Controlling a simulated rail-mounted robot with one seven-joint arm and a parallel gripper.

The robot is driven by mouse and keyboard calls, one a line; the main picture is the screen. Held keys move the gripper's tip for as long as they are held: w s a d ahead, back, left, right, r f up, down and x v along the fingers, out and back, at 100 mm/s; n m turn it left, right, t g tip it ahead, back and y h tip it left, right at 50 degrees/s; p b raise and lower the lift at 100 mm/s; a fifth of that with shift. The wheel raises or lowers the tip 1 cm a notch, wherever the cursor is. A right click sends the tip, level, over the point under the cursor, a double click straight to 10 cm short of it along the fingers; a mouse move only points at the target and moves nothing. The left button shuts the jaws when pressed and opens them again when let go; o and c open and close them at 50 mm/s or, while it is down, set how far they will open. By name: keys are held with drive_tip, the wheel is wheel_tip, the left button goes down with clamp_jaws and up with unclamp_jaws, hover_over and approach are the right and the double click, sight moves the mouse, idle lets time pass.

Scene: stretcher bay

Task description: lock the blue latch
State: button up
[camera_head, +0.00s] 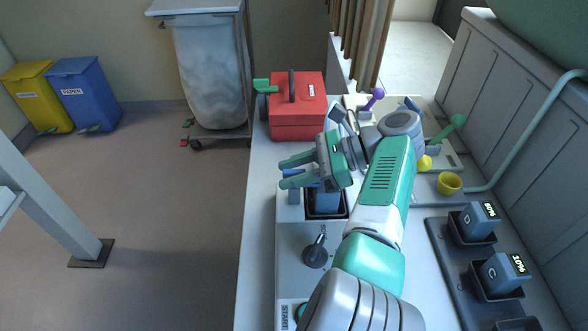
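My gripper partly covers the socket and block. Another small blue piece (412,103) shows behind my wrist.
A red toolbox (297,122) stands behind my gripper. A dark lever (316,252) is in front of the socket. Blue-grey blocks (477,220) sit in holders at the right.

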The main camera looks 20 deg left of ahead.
sight(294, 172)
wheel_tip(294, 172, up, 4)
drive_tip(key=p, duration=0.4)
drive_tip(key=shift+r, duration=0.1)
drive_tip(key=shift+r+p, duration=0.35)
drive_tip(key=shift+p, duration=0.9)
drive_tip(key=shift+s+d+p, duration=0.1)
drive_tip(key=shift+s+p, duration=0.1)
drive_tip(key=shift+p, duration=0.75)
drive_tip(key=s+d+p, duration=0.4)
drive_tip(key=s+p, duration=1.1)
drive_tip(key=p, duration=1.1)
drive_tip(key=shift+d, duration=0.15)
drive_tip(key=shift+r, duration=0.1)
